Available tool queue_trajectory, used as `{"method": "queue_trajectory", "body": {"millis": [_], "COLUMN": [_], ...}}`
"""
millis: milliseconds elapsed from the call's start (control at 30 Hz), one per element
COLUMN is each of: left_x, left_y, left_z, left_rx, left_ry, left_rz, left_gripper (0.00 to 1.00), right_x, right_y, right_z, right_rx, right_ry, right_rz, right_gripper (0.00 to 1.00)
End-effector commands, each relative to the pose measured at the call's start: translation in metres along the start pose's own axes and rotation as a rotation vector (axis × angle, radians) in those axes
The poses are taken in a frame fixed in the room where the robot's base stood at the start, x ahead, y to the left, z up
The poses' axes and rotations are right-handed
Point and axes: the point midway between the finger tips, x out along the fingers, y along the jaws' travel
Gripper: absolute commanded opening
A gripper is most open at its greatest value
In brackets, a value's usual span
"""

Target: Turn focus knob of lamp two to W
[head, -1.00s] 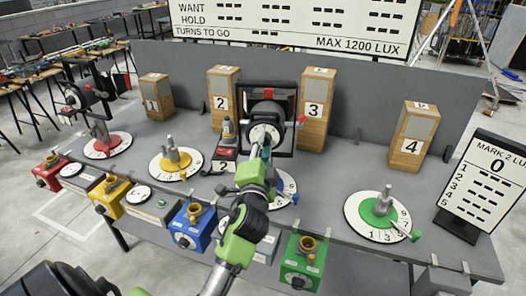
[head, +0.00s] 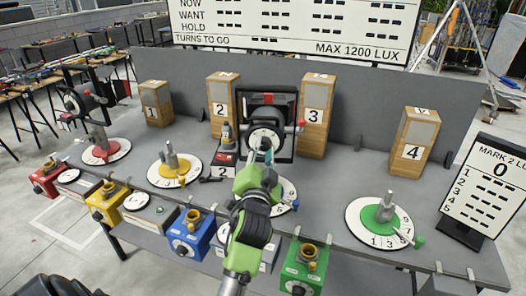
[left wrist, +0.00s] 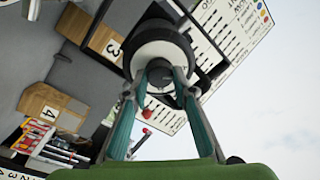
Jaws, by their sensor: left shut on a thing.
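The centre lamp (head: 284,108) stands in a black frame at the middle of the bench, its back with a round white-marked focus knob (head: 264,140) facing me. In the left wrist view the knob (left wrist: 160,55) shows as a dark and pale cylinder. My left gripper (head: 262,155) reaches up to it. Its two teal fingers (left wrist: 162,75) close in on the knob from both sides. The letters on the knob are too small to read. My right gripper does not show.
A red-based lamp (head: 85,105) stands at the left. Wooden blocks numbered 1 (head: 156,103), 2 (head: 222,106), 3 (head: 315,117) and 4 (head: 413,140) stand behind. Yellow (head: 174,168) and green (head: 384,222) dials flank my arm. A score board (head: 492,185) stands at right.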

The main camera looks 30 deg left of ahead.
Motion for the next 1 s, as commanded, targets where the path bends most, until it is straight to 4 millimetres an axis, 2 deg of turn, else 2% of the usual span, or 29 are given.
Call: {"method": "queue_trajectory", "body": {"millis": [167,200,233,267,667,867,1000], "left_x": [0.0,0.0,0.0,0.0,0.0,0.0,0.001], "left_y": [0.001,0.002,0.001,0.001,-0.001,-0.003,-0.005], "left_z": [0.001,0.001,0.001,0.001,0.0,-0.002,-0.003], "left_rx": [-0.001,-0.001,-0.001,-0.001,0.033,0.266,0.527], "left_ry": [-0.003,-0.003,-0.003,-0.003,0.001,0.014,0.027], "left_rz": [0.003,0.003,0.003,0.003,0.002,0.014,0.027], "left_gripper": [0.03,0.32,0.4,0.42,0.42,0.42,0.42], "right_x": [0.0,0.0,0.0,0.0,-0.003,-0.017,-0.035], "right_y": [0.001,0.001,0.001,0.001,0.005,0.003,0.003], "right_z": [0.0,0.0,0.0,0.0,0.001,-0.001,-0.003], "right_rx": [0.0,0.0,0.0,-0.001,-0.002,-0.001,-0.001], "right_ry": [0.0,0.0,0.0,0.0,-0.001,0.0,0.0], "right_rz": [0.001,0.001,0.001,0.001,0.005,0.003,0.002], "right_gripper": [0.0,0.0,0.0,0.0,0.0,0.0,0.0]}}
